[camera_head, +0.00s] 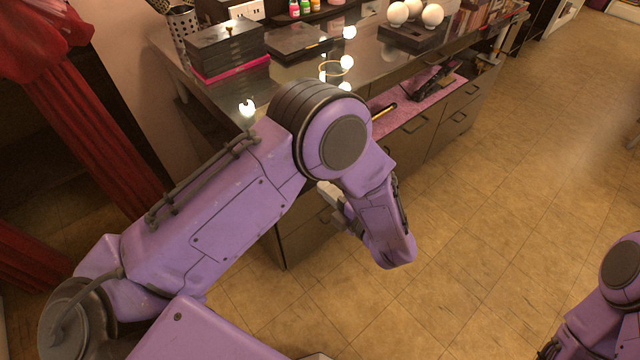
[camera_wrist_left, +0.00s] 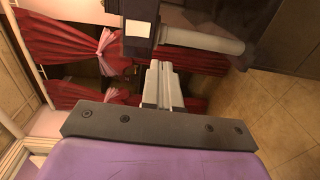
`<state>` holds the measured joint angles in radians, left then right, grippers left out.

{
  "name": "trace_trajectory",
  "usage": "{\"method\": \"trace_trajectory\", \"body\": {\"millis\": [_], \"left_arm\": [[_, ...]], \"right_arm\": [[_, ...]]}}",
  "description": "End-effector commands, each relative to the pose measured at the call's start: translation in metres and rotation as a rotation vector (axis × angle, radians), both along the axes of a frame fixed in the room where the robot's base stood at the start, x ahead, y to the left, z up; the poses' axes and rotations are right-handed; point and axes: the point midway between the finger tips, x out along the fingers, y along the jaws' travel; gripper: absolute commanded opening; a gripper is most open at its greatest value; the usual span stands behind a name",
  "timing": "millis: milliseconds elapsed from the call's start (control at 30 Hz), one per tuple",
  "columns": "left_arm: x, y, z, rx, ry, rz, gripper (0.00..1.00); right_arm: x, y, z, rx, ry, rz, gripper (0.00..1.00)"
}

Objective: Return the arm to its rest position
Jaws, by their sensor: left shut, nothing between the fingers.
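My left arm comes in from the left in the head view, its purple links bent at a large joint in front of the dark table. The left gripper (camera_head: 331,193) shows only as a small pale piece beside the forearm, partly hidden by it. In the left wrist view the gripper's two pale fingers (camera_wrist_left: 161,84) lie together, shut with nothing between them. Part of my right arm shows at the lower right edge of the head view. Its gripper cannot be made out.
The dark table (camera_head: 222,91) with drawers runs along the back, close behind my left arm. On it stand stacked black boxes (camera_head: 226,47) and white bulbs (camera_head: 432,15). Red curtains (camera_head: 75,110) hang at the left. The tiled floor (camera_head: 500,190) at the right is clear.

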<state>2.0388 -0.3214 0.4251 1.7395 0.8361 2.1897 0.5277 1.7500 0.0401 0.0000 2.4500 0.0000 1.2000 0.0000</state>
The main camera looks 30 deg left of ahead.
Motion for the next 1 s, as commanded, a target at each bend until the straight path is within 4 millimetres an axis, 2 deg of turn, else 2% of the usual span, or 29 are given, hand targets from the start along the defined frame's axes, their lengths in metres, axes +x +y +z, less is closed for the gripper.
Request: {"method": "trace_trajectory", "body": {"millis": [500,567,633,667,700,767,800,833,867,900,1000], "left_arm": [[0.002,0.000,-0.001,0.006,0.027,-0.010,0.00],[0.013,-0.006,-0.006,0.018,0.103,-0.093,0.00],[0.027,-0.011,-0.021,0.091,0.283,-0.298,0.00],[0.031,-0.008,-0.032,0.143,0.395,-0.407,0.00],[0.028,0.000,-0.057,0.222,0.583,-0.566,0.00],[0.003,0.016,-0.101,0.319,0.874,-0.790,0.00],[-0.019,0.025,-0.125,0.355,1.029,-0.908,0.00],[-0.038,0.033,-0.141,0.373,1.133,-0.986,0.00],[-0.060,0.040,-0.155,0.383,1.231,-1.061,0.00],[-0.090,0.050,-0.171,0.384,1.349,-1.150,0.00],[-0.163,0.071,-0.195,0.337,1.573,-1.318,0.00]], "right_arm": [[0.000,0.000,0.000,0.000,0.000,0.000,1.00],[0.000,0.000,0.000,0.000,0.000,0.000,1.00],[0.000,0.000,0.000,0.000,0.000,0.000,1.00],[0.000,0.000,0.000,0.000,0.000,0.000,1.00],[0.000,0.000,0.000,0.000,0.000,0.000,1.00],[0.000,0.000,0.000,0.000,0.000,0.000,1.00],[0.000,0.000,0.000,0.000,0.000,0.000,1.00],[0.000,0.000,0.000,0.000,0.000,0.000,1.00],[0.000,0.000,0.000,0.000,0.000,0.000,1.00],[0.000,0.000,0.000,0.000,0.000,0.000,1.00],[0.000,0.000,0.000,0.000,0.000,0.000,1.00]]}}
